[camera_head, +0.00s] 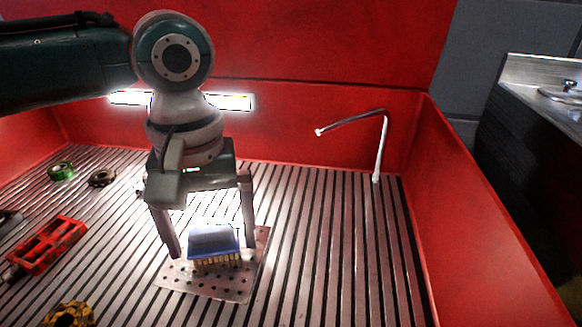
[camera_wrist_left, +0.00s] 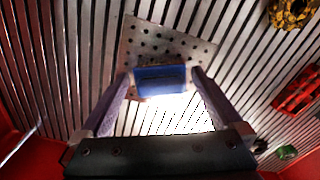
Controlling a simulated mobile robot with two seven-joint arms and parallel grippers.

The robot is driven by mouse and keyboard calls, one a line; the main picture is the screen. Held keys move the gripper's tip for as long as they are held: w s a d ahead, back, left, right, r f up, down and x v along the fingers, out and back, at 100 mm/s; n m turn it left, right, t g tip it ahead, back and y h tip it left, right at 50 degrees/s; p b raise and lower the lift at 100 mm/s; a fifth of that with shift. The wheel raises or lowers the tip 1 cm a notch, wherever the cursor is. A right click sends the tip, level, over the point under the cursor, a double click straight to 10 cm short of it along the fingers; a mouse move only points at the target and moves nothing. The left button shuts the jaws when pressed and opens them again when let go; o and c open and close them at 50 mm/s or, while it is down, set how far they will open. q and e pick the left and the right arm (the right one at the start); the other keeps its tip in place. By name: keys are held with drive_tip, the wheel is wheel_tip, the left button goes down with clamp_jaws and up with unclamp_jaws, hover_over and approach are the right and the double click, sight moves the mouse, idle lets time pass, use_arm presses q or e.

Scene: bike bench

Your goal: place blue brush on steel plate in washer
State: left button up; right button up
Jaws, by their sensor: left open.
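The blue brush (camera_head: 214,240) rests bristles down on the perforated steel plate (camera_head: 236,287), inside the red washer (camera_head: 340,120). In the left wrist view the brush (camera_wrist_left: 161,79) lies near one edge of the plate (camera_wrist_left: 185,48). My left gripper (camera_head: 214,254) points down over the plate with its fingers apart, one on each side of the brush. In the left wrist view the left gripper (camera_wrist_left: 161,78) shows gaps between its fingers and the brush, though they are narrow near the tips. My right gripper is in neither view.
A red pedal (camera_head: 46,245), a yellow-brown part (camera_head: 70,314), a green ring (camera_head: 61,171) and a dark ring (camera_head: 102,177) lie on the slatted floor at left. A thin bent spout (camera_head: 383,145) rises at the back right. The slatted floor right of the plate is clear.

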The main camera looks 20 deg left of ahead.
sight(211, 232)
use_arm(q)
wheel_tip(211, 232, up, 12)
drive_tip(key=p, duration=0.4)
drive_tip(key=shift+r+p, duration=0.2)
drive_tip(key=shift+p, duration=0.1)
drive_tip(key=s+d+r+m+t+h+p, duration=0.3)
drive_tip(key=s+d+r+m+p, duration=0.65)
drive_tip(key=p, duration=0.85)
drive_tip(key=s+a+r+y+p, duration=0.3)
drive_tip(key=s+a+r+p, duration=0.4)
drive_tip(key=r+p, duration=0.2)
drive_tip(key=w+p+v, duration=0.3)
drive_tip(key=p+v, duration=0.9)
drive_tip(key=w+r+p+v, duration=0.1)
drive_tip(key=w+p+v, duration=0.1)
drive_tip(key=p+v, duration=1)
drive_tip(key=w+r+p+v, duration=0.1)
drive_tip(key=w+p+v, duration=0.2)
drive_tip(key=p+v, duration=0.9)
drive_tip(key=shift+w+t, duration=0.4)
drive_tip(key=shift+w, duration=0.35)
drive_tip(key=shift+a+r, duration=0.1)
